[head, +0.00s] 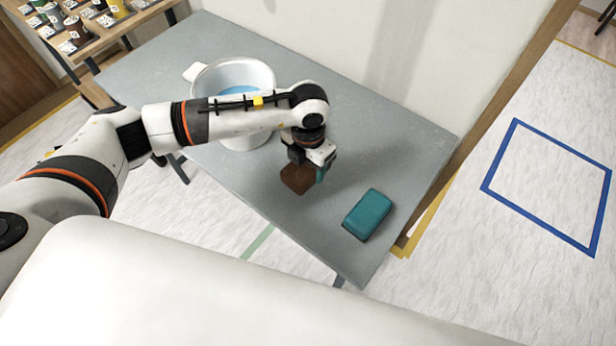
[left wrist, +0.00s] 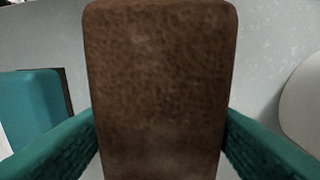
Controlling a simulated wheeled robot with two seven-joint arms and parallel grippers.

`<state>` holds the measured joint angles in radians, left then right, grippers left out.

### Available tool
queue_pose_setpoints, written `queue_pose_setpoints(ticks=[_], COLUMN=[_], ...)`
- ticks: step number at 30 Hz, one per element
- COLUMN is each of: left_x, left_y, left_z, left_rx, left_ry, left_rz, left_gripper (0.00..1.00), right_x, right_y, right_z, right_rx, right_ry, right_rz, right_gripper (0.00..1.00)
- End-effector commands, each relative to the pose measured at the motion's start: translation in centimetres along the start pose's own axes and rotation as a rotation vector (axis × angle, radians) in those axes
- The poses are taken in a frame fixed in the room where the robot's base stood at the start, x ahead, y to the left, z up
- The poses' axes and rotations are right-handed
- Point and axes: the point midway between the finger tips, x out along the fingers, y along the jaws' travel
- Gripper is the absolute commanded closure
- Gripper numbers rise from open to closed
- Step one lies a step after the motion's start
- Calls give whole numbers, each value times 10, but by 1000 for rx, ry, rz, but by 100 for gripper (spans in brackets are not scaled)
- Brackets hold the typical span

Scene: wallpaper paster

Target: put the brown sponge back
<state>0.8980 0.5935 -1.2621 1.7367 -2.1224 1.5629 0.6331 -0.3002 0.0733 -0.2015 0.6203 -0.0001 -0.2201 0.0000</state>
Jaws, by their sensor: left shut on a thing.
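The brown sponge (head: 297,179) is at the grey table, below my left gripper (head: 310,172). In the left wrist view the brown sponge (left wrist: 160,85) fills the middle, with a teal finger pressed on each side of it. My left gripper is shut on the sponge. The sponge is at or just above the table top; I cannot tell whether it touches. My right gripper is not in view.
A teal sponge (head: 368,214) lies on the grey table (head: 400,150) to the right. A white bucket (head: 262,75) with blue inside stands behind my left arm. A shelf with several small containers (head: 75,30) is at the upper left.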

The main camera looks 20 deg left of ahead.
Motion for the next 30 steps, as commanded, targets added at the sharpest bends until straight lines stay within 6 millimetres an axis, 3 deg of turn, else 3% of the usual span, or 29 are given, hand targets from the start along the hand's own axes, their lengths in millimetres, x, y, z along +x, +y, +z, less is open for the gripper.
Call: queue_pose_setpoints(ticks=[12,26,27,30], left_x=[52,62,61,61], left_y=[0,0,0,0], left_z=[0,0,0,0], left_rx=[1,2,2,2], left_ry=[-1,1,1,1], left_rz=[-1,-1,-1,-1], left_gripper=[64,64,37,21], right_x=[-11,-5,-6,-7], right_y=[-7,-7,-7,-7], right_z=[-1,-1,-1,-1], right_rx=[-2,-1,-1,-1], right_ry=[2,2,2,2], right_rz=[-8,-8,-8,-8], right_gripper=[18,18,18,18])
